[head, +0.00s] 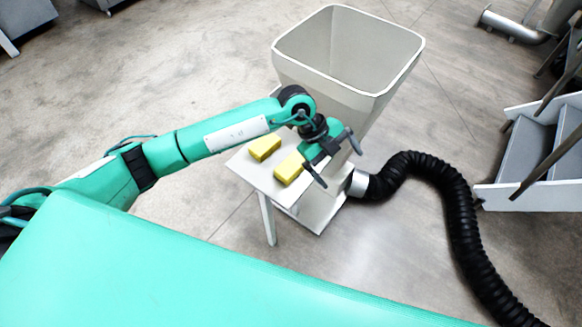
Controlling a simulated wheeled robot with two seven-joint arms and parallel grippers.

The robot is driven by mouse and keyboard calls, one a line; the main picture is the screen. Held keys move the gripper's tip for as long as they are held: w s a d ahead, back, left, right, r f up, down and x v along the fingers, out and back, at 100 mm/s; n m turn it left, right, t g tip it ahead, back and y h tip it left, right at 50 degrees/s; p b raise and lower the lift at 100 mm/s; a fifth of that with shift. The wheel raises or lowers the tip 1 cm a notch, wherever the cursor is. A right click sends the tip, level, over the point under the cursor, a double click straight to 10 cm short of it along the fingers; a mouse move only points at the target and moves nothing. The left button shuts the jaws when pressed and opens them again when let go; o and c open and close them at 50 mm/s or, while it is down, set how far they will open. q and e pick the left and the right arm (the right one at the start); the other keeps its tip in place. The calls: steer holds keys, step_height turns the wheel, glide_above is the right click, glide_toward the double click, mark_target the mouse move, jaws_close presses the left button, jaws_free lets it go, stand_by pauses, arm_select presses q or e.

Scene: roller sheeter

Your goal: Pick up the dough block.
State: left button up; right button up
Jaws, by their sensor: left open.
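Two yellow dough blocks lie on a small pale table (258,180). One dough block (264,148) is toward the back left of the table top. The other dough block (289,167) is nearer the right edge, close beside my left gripper. My left gripper (338,160) is open, with its two dark fingers spread apart just right of the nearer block. The fingers hold nothing. I cannot tell the exact height of the fingers over the table. My right gripper is not in the picture.
A large pale hopper (300,72) stands right behind the table. A black ribbed hose (440,180) runs from its base across the floor. Grey steps (530,145) stand at the right. The floor left of the table is clear.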

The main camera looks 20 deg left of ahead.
arm_select(q)
steer(key=w+a+f+n+y, duration=0.1)
steer(key=w+a+n+y, duration=0.35)
steer(key=a, duration=0.85)
steer(key=m+y, duration=0.2)
steer(key=y, duration=0.1)
glide_above(291, 171)
steer(key=shift+t, duration=0.4)
step_height(291, 171, down, 9)
steer(key=shift+d+r, duration=0.1)
steer(key=shift+d, duration=0.05)
step_height(291, 171, down, 4)
steer(key=shift+s+f+p, duration=0.1)
steer(key=shift+f+p, duration=0.05)
steer(key=shift+p, duration=0.45)
steer(key=shift+f, duration=0.35)
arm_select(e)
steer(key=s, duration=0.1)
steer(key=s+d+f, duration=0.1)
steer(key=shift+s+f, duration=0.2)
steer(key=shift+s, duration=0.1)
arm_select(q)
steer(key=shift+c, duration=0.4)
steer(key=c, duration=0.8)
